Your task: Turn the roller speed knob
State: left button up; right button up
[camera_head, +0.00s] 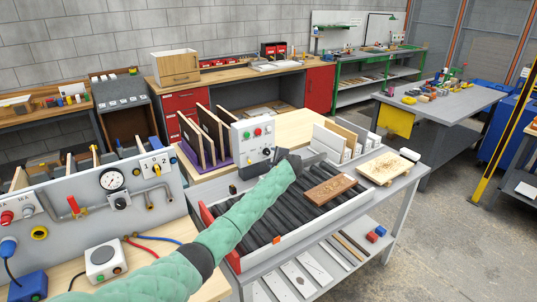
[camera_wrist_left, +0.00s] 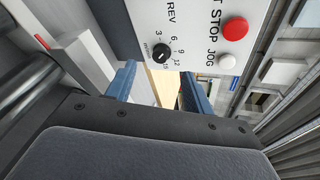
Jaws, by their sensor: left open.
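The roller speed knob (camera_wrist_left: 160,53) is a small black round dial on the white control panel (camera_wrist_left: 195,30). Numbers from 3 to 15 are printed around it, and the words REV, STOP and JOG show nearby. The control box (camera_head: 244,131) stands behind the roller bed in the head view. My left gripper (camera_wrist_left: 158,72) is open, with its two blue fingers apart and pointing at the panel. In the wrist view the knob shows between and just beyond the fingertips; I cannot tell whether they touch it. My left gripper (camera_head: 284,158) also shows in the head view, in front of the box.
The roller bed (camera_head: 282,212) carries a brown board (camera_head: 330,190). A pale board (camera_head: 385,168) lies at its right. Upright boards (camera_head: 207,140) stand in a purple rack left of the box.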

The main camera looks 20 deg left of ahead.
aim_at(268, 153)
pick_arm(q)
jog(key=w+f+m+b, duration=0.1)
jog(key=w+a+f+m+t+b, duration=0.1)
jog(key=w+m, duration=0.1)
jog(key=w+a+m+b, duration=0.1)
jog(key=m+b, duration=0.1)
jog(key=shift+w+a+f+h, duration=0.2)
jog(key=shift+w+f+h, duration=0.1)
jog(key=shift+w+f, duration=0.1)
pick_arm(e)
jog(key=w+a+t, duration=0.2)
jog(key=w+t, duration=0.1)
jog(key=w, duration=0.5)
pick_arm(q)
jog(key=b+x, duration=0.3)
jog(key=shift+w+a+r+b, duration=0.1)
jog(key=shift+w+a+b, duration=0.05)
jog(key=shift+b, duration=0.2)
jog(key=shift+w+a, duration=0.2)
pick_arm(e)
jog(key=w+a+r+y, duration=0.1)
jog(key=w+a+r, duration=0.2)
jog(key=r, duration=0.6)
jog(key=shift+w+a+g, duration=0.3)
jog(key=shift+w+g, duration=0.1)
jog(key=shift+w, duration=0.5)
